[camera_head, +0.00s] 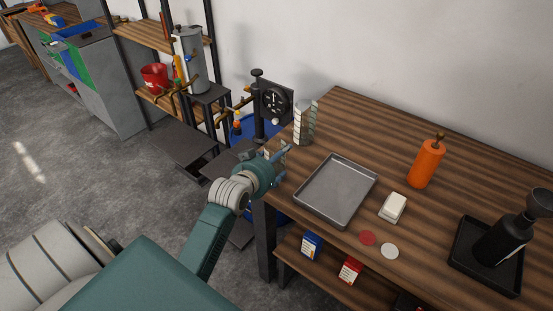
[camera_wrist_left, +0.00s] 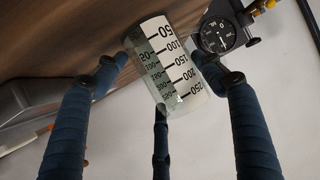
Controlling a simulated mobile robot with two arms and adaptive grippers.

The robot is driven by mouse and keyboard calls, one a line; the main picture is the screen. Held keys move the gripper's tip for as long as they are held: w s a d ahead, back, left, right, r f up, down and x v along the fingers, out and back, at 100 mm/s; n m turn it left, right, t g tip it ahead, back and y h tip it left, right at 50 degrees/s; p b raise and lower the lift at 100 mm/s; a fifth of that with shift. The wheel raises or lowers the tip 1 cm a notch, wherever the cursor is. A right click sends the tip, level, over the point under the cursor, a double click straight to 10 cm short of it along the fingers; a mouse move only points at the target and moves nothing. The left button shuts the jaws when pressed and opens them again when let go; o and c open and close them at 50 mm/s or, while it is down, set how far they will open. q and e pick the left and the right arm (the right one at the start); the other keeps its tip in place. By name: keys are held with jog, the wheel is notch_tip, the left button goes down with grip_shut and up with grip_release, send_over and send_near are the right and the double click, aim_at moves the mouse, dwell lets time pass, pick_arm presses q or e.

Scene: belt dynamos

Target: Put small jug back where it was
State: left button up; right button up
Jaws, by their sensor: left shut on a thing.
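The small jug (camera_head: 305,122), clear with black graduation marks, is at the back left corner of the wooden table (camera_head: 375,118) in the head view. My left gripper (camera_head: 284,153) is at its lower left side, shut on it. In the left wrist view the small jug (camera_wrist_left: 172,62) is between the dark blue fingers of my left gripper (camera_wrist_left: 176,78), and its scale faces the camera. I cannot tell whether its base touches the tabletop. My right gripper is not in view.
A grey metal tray (camera_head: 336,190) lies just right of my left gripper. Beyond it are a white block (camera_head: 393,207), an orange bottle (camera_head: 426,162) and a black bottle (camera_head: 505,240) on a dark tray. A pressure gauge (camera_head: 275,101) stands behind the table's left end.

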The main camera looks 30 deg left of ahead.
pick_arm(q)
jog(key=shift+r, duration=0.15)
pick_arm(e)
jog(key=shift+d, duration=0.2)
pick_arm(q)
jog(key=o, duration=1.4)
jog(key=shift+f, duration=0.2)
jog(key=shift+o, duration=0.2)
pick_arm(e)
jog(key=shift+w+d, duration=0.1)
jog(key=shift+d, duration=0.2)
pick_arm(q)
jog(key=shift+r, duration=0.1)
jog(key=b+v, duration=0.1)
jog(key=v, duration=1.1)
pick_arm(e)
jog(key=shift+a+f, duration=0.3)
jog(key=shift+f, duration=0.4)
